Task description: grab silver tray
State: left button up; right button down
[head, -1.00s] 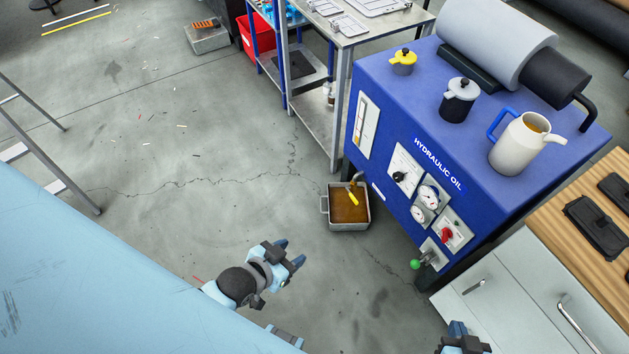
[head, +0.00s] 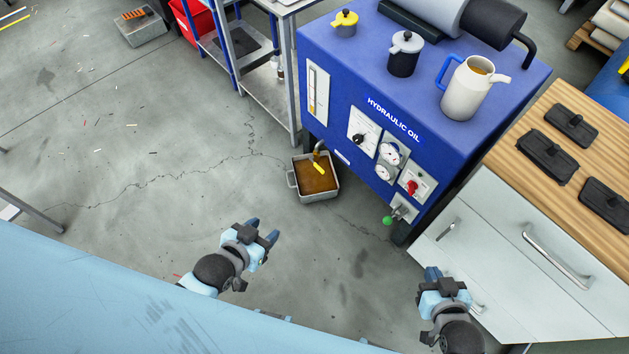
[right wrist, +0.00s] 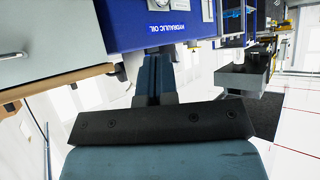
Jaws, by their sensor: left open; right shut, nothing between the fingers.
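A silver tray (head: 319,197) holding brown oil sits on the floor under the spout of the blue hydraulic oil cabinet (head: 345,120) in the head view. A yellow-handled part hangs over it, and a handle shows on its left side. My left gripper (head: 263,229) is open and empty, lower left of the tray in the picture and apart from it. My right gripper (head: 436,279) is shut and empty, near the front of the drawer cabinet, well right of the tray. Its fingers (right wrist: 154,80) also show in the right wrist view, pointing toward the blue cabinet.
The white drawer cabinet (head: 510,255) with a wooden top is at right. A metal shelf table (head: 296,80) stands behind. The floor left of the tray is clear.

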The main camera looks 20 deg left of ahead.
aim_at(313, 186)
jog(key=i+j, duration=0.15)
jog(key=j, duration=0.2)
jog(key=i+j, duration=0.15)
jog(key=j, duration=0.25)
jog(key=i+j, duration=0.15)
jog(key=j, duration=0.2)
jog(key=i+j, duration=0.15)
jog(key=j, duration=0.2)
jog(key=i+j, duration=0.15)
jog(key=j, duration=0.2)
jog(key=i+j, duration=0.15)
jog(key=j, duration=0.25)
jog(key=i+j, duration=0.15)
jog(key=j, duration=0.2)
jog(key=i+j, duration=0.15)
jog(key=j, duration=0.2)
jog(key=i+j, duration=0.15)
jog(key=i, duration=0.35)
jog(key=z, duration=0.05)
